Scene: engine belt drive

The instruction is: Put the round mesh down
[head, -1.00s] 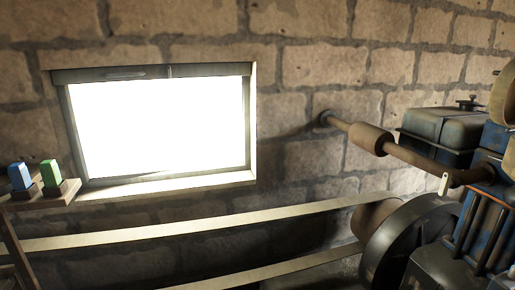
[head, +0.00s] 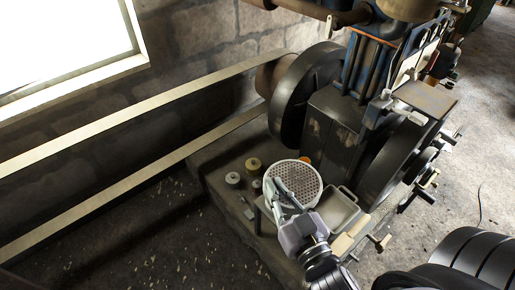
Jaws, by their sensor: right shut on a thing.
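The round mesh (head: 298,178), a white-rimmed disc with a grid of holes, shows in the head view beside the engine's base. My right gripper (head: 279,196) reaches it from below in the picture and is shut on its near-left rim. The mesh is over the concrete plinth; whether its underside touches anything cannot be told. The fingertips are partly lost against the rim. My left gripper is not in view.
A shallow metal tray (head: 338,211) lies right of the mesh. A belt (head: 130,180) runs left.

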